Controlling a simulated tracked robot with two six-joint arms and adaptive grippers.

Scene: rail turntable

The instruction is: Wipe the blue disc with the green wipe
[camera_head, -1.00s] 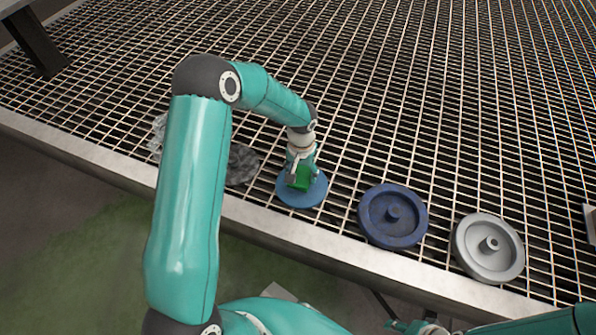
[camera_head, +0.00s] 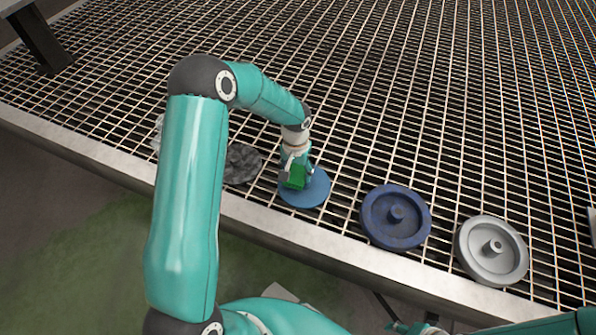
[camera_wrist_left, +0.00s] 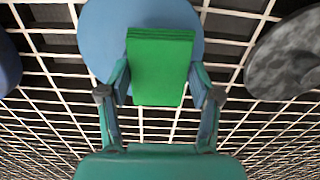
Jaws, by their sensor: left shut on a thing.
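The flat blue disc (camera_head: 318,189) lies on the grating near its front edge. My left gripper (camera_head: 296,173) is over the left part of the disc, pointing down, and is shut on the green wipe (camera_head: 295,180). In the left wrist view, the left gripper (camera_wrist_left: 160,78) has one finger on each side of the green wipe (camera_wrist_left: 160,60), which covers part of the blue disc (camera_wrist_left: 104,42). I cannot tell whether the wipe touches the disc. My right gripper (camera_head: 416,328) shows only partly at the bottom edge, and its jaws are unclear.
A dark blue wheel with a hub (camera_head: 380,226) and a grey wheel (camera_head: 475,258) lie to the right of the disc. A dark grey mottled piece (camera_head: 243,164) lies just left of it. A metal rim (camera_head: 270,225) borders the grating; the grating behind is clear.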

